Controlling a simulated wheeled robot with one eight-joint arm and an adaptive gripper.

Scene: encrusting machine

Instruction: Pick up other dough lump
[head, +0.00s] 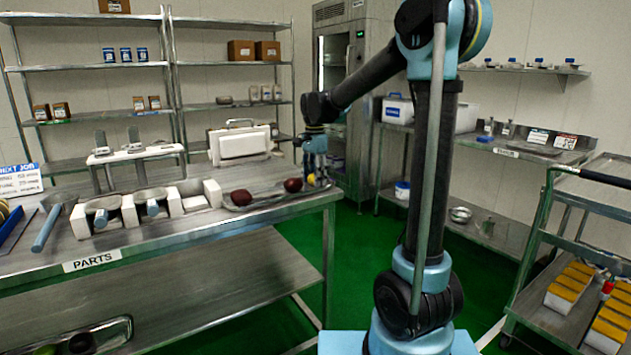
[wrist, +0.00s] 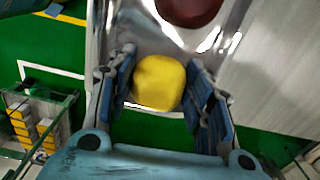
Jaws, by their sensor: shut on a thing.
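A round yellow dough lump (wrist: 158,82) sits between the blue fingers of my gripper (wrist: 162,95) in the wrist view. My gripper is shut on it. In the head view the yellow lump (head: 311,179) shows small beneath my gripper (head: 316,172), at the right end of a metal tray (head: 268,203). I cannot tell whether it is clear of the tray. Two dark red lumps lie on the tray, one at its left (head: 241,197) and one nearer my gripper (head: 293,185). Part of a red lump (wrist: 190,10) shows in the wrist view.
The tray lies near the right end of the parts table (head: 190,230). White holders with metal parts (head: 150,203) stand left of it. A white case (head: 240,145) stands behind. A cart with yellow-topped boxes (head: 570,285) stands at the right; green floor is open between.

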